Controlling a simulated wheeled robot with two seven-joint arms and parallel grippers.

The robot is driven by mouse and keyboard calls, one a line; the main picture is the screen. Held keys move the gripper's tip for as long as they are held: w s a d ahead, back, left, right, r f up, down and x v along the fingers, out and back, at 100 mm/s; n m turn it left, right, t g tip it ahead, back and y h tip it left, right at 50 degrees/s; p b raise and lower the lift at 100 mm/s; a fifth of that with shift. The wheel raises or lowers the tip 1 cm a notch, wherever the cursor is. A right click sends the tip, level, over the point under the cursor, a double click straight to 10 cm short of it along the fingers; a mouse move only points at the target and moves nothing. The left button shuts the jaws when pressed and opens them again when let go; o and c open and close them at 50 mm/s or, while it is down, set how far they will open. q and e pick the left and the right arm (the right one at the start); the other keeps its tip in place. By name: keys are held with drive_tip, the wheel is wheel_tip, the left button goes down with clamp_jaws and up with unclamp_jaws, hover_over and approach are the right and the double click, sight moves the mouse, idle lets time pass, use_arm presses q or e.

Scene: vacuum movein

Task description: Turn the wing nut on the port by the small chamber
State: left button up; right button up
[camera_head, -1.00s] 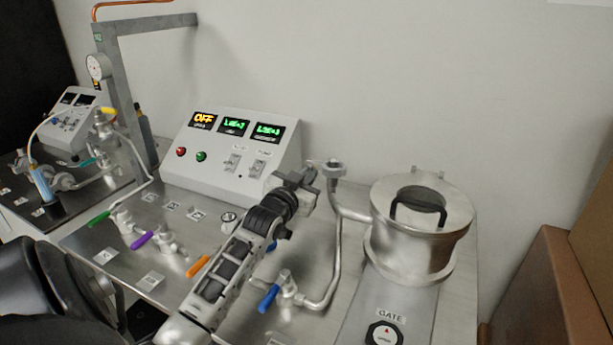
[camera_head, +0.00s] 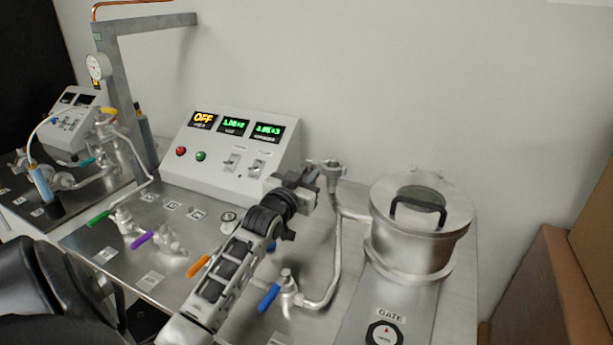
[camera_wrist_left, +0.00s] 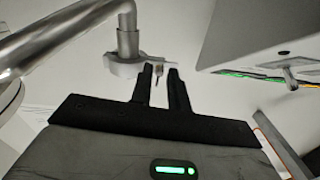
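The port (camera_head: 334,168) is a clamped flange on top of an upright silver pipe (camera_head: 334,235), left of the small chamber (camera_head: 418,240), a silver cylinder with a black handle on its lid. The port's clamp also shows in the left wrist view (camera_wrist_left: 126,66). My left gripper (camera_head: 313,180) is just left of and slightly below the port. In the left wrist view its two black fingers (camera_wrist_left: 160,72) are apart, with the small wing nut (camera_wrist_left: 158,68) showing in the gap between their tips. Whether either finger touches it I cannot tell. My right gripper is not in view.
The control box (camera_head: 230,155) with lit displays stands behind my left arm. Blue (camera_head: 269,298), orange (camera_head: 198,265), purple (camera_head: 142,240) and green (camera_head: 99,219) valve handles sit along the plate. A brown box (camera_head: 535,290) is at the far right.

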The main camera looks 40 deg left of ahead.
use_arm(q)
drive_tip(key=b+v, duration=0.2)
drive_tip(key=v, duration=1.4)
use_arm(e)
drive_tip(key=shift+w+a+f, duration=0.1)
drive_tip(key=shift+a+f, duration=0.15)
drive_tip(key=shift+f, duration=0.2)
use_arm(q)
drive_tip(key=shift+a+r, duration=0.1)
